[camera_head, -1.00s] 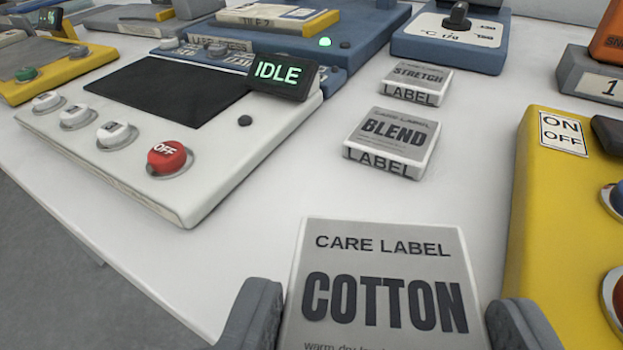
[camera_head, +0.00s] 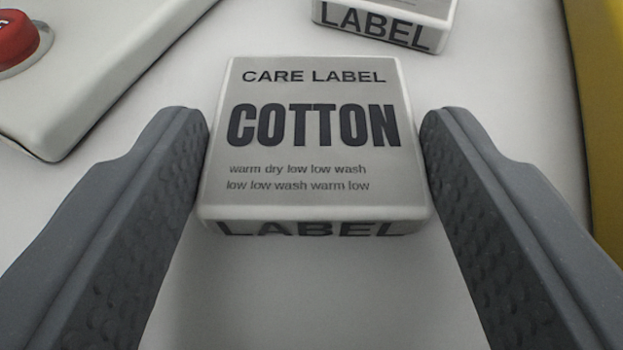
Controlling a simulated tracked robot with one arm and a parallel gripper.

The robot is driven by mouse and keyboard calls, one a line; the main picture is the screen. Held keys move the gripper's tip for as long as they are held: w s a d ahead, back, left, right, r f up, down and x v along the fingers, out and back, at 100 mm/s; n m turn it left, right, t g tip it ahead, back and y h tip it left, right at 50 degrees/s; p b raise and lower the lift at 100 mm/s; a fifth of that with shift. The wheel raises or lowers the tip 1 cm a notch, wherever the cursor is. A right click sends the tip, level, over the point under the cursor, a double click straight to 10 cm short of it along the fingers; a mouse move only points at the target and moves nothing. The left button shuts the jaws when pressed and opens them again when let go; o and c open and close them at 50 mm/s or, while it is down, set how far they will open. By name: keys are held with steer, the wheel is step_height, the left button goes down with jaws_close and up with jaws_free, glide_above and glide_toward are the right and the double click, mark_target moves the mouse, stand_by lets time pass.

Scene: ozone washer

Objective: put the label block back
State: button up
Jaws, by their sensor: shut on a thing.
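The COTTON care label block (camera_head: 313,185) is a white block with a grey top face and dark lettering. It sits in the middle of the camera view, its LABEL side facing me. My gripper (camera_head: 314,130) is shut on it, one dark grey finger against each of its left and right sides. The block looks level and at or close to the white table top; I cannot tell whether it touches the table. Its lettered faces are in plain view, and its underside is hidden.
Another label block (camera_head: 383,22) stands beyond, slightly right, cut off by the top edge. A white panel (camera_head: 95,75) with a red button (camera_head: 18,38) is at upper left. A yellow housing (camera_head: 602,110) lines the right edge. White table (camera_head: 300,290) is bare in front of the block.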

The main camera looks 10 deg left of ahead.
steer(key=o, duration=1.1)
steer(key=p+v, duration=0.2)
steer(key=v, duration=1)
steer(key=shift+a, duration=0.1)
